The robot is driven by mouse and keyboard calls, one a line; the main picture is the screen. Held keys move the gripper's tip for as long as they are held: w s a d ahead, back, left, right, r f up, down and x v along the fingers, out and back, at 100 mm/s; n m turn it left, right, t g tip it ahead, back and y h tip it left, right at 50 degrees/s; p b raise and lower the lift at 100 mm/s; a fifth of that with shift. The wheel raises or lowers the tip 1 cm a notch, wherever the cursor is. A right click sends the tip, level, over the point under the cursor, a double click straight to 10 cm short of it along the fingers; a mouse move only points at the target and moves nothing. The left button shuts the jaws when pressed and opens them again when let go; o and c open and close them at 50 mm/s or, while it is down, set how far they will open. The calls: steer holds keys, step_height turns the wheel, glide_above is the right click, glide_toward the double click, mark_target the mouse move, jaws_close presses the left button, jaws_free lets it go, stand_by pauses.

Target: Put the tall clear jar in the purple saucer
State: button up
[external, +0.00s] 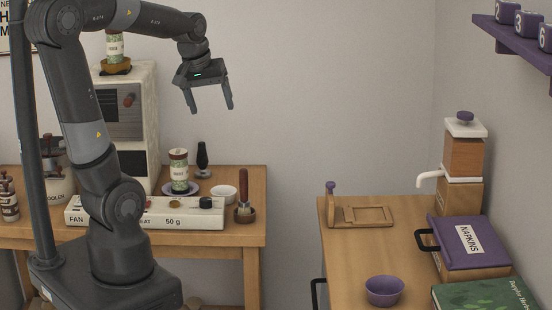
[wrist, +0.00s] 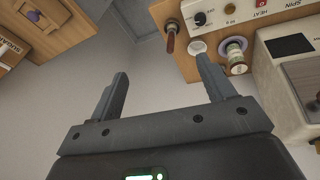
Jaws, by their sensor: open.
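A tall clear jar with a brown lid and a pale label (external: 179,170) stands upright on a saucer with a purplish rim (external: 165,188) on the wooden table at left. The jar (wrist: 238,62) and saucer (wrist: 224,44) also show in the wrist view, beyond the right finger. A similar jar (external: 114,47) stands in a brown dish on top of the white machine; I cannot tell which jar the task names. My gripper (external: 211,108) is open and empty, in the air above and right of the table jar. It also shows in the wrist view (wrist: 163,72).
A white bowl (external: 223,193), a brush in a holder (external: 244,210), a dark tamper (external: 203,158) and a long white control panel (external: 160,218) surround the table jar. The white machine (external: 145,90) rises behind. The right table holds a purple bowl (external: 384,291) and napkin box (external: 470,243).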

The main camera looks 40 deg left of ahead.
steer(key=s+d+m+t, duration=0.2)
steer(key=s+d+m, duration=0.5)
steer(key=s, duration=0.3)
steer(key=shift+s, duration=0.2)
stand_by(0.8)
